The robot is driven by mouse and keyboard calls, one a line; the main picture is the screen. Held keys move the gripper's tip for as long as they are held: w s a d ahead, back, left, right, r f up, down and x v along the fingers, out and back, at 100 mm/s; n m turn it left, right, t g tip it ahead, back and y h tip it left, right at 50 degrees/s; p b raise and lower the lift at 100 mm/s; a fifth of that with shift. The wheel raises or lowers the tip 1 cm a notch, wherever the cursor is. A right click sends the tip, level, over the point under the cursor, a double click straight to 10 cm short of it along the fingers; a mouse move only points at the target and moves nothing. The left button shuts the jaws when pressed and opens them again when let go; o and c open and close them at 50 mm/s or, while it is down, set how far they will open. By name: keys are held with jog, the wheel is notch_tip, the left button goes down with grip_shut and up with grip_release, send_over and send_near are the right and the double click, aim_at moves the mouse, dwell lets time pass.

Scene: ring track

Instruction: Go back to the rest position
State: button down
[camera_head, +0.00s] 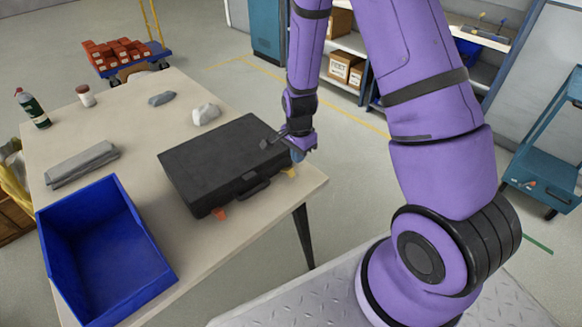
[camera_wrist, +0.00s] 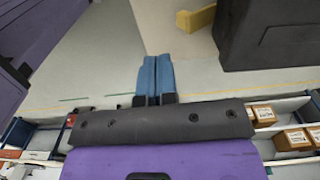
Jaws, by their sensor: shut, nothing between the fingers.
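My gripper (camera_head: 298,155) hangs at the right edge of the table, beside the right end of a closed black case (camera_head: 222,155). In the wrist view its two blue fingers (camera_wrist: 156,75) are together with nothing between them. The case lies flat on the table with its handle toward the front edge. Part of the case also shows at the upper right of the wrist view (camera_wrist: 270,40), apart from the fingers. A yellow latch (camera_wrist: 196,19) sticks out from it.
A blue cart (camera_head: 545,165) stands at right. Shelves with boxes (camera_head: 341,66) stand behind.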

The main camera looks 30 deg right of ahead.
jog(key=s+a+r+n+t, duration=0.1)
jog(key=s+r+n, duration=0.25)
jog(key=r, duration=0.85)
jog(key=s+r+n+t, duration=0.2)
jog(key=r+n, duration=0.2)
jog(key=r, duration=0.8)
jog(key=s+r+n+t, duration=0.2)
jog(key=s+r+n, duration=0.5)
jog(key=s+r, duration=0.8)
jog(key=s, duration=0.3)
jog(key=shift+s, duration=0.2)
jog(key=shift+d, duration=0.1)
